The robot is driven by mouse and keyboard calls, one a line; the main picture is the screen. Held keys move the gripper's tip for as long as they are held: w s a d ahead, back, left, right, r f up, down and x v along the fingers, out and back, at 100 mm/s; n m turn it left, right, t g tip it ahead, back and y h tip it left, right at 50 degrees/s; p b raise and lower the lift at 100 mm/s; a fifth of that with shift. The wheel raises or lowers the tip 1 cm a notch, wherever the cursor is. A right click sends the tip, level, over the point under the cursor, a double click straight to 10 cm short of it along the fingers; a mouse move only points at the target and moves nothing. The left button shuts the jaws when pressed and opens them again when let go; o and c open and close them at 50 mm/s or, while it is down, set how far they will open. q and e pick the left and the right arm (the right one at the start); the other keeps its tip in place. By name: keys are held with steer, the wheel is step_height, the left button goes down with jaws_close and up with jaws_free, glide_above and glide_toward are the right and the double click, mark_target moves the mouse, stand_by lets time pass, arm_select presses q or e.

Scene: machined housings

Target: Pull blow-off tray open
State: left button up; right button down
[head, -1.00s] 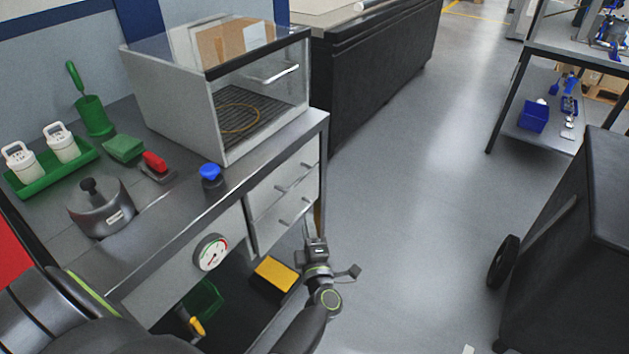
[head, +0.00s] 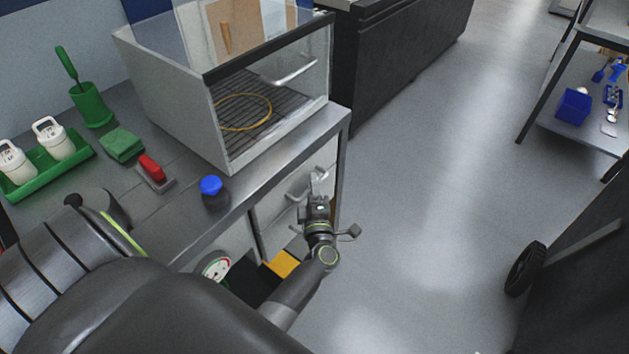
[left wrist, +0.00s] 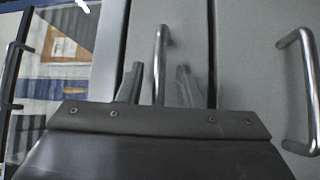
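The bench has light drawer fronts (head: 272,208) under the glass-fronted cabinet, and they look closed. No label shows which one is the blow-off tray. My left gripper (head: 317,183) is at the upper drawer front in the head view and hides part of it. In the left wrist view my left gripper (left wrist: 158,84) is open, with one finger on each side of a metal bar handle (left wrist: 161,50). I cannot tell whether the fingers touch the handle. A second drawer handle (left wrist: 308,92) shows at the right of that view. My right gripper is not in view.
The glass-fronted cabinet (head: 215,125) stands on the bench. A blue-capped jar (head: 213,192), a red-handled brush (head: 152,170) and a green tray (head: 45,178) are on the bench top. A black wheeled cart (head: 590,270) is at right. The floor between is clear.

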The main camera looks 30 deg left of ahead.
arm_select(q)
jaws_close()
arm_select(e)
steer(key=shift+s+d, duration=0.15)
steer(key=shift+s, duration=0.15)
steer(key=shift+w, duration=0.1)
arm_select(q)
steer(key=shift+s+d, duration=0.1)
steer(key=shift+d, duration=0.05)
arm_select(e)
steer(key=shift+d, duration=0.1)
